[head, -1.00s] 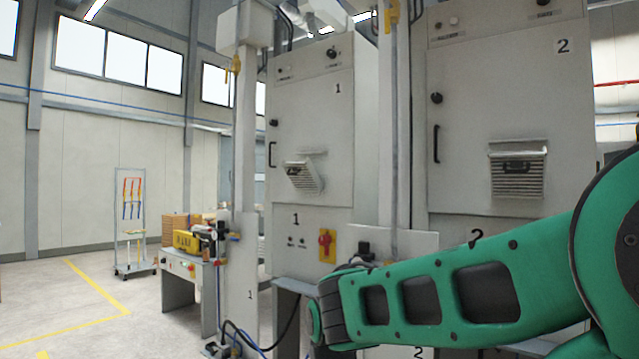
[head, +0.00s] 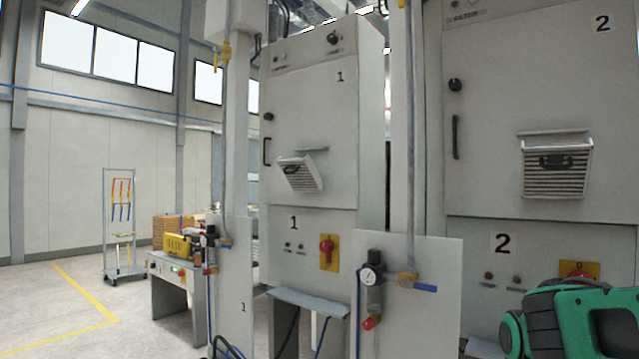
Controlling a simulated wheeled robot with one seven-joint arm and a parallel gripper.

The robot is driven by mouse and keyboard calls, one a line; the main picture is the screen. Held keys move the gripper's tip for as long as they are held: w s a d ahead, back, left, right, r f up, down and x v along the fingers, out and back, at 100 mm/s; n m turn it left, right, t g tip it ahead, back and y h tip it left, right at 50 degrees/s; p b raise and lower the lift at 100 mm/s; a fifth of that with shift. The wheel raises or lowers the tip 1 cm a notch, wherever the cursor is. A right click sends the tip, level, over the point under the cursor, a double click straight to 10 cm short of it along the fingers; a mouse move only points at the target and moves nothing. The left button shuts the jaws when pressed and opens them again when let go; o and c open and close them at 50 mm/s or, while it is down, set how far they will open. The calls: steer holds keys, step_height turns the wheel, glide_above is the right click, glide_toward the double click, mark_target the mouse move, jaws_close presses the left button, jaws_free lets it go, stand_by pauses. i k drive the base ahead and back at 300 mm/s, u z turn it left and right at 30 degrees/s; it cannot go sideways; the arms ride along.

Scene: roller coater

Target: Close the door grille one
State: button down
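The door grille one (head: 300,172) is a pale slatted flap with a dark handle, on the front of the cabinet marked 1 (head: 330,110). It stands tilted out from the cabinet face at its top, so it is open. A second grille (head: 557,168) is on the cabinet marked 2 (head: 500,70) at the right; it also seems tilted out a little. Part of my green and black arm shows at the lower right. My gripper is not in view.
A pale upright panel with a gauge and valve (head: 372,285) stands in front, between the cabinets. A post with a panel (head: 235,285) stands left of cabinet 1. A grey shelf (head: 308,303) juts out below cabinet 1. Open floor (head: 60,320) lies at the left.

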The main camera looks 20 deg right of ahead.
mark_target(302, 174)
steer(key=z, duration=0.05)
steer(key=i, duration=1)
steer(key=u, duration=0.05)
